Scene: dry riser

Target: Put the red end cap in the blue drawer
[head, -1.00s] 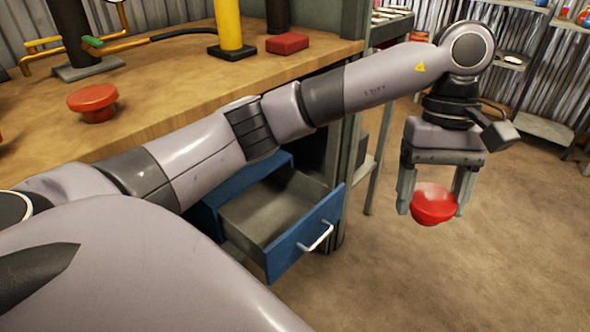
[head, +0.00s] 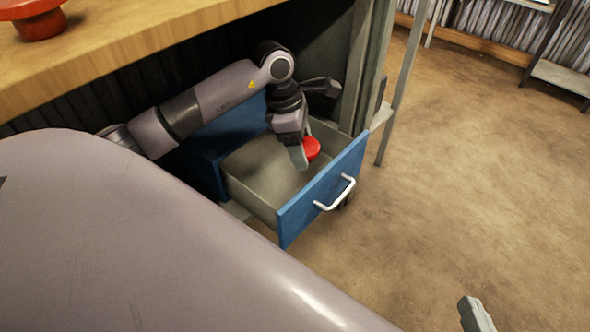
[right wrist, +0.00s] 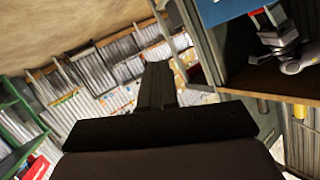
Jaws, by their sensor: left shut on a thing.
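The red end cap (head: 312,148) is at my left gripper (head: 303,152), which is shut on it. The gripper points down into the open blue drawer (head: 310,205), near its far right inner corner. The fingers hide part of the cap, and I cannot tell whether it touches the drawer floor. The right wrist view also shows my left gripper (right wrist: 275,38) by the drawer (right wrist: 222,10), with a bit of red there. My right gripper (right wrist: 156,88) appears shut and empty, its fingers together; its tip shows at the head view's lower right (head: 476,315).
The wooden workbench (head: 150,38) overhangs the drawer, with another red part (head: 40,25) on top. A metal post (head: 400,85) stands right of the drawer. The drawer's silver handle (head: 338,195) faces open brown floor (head: 480,180).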

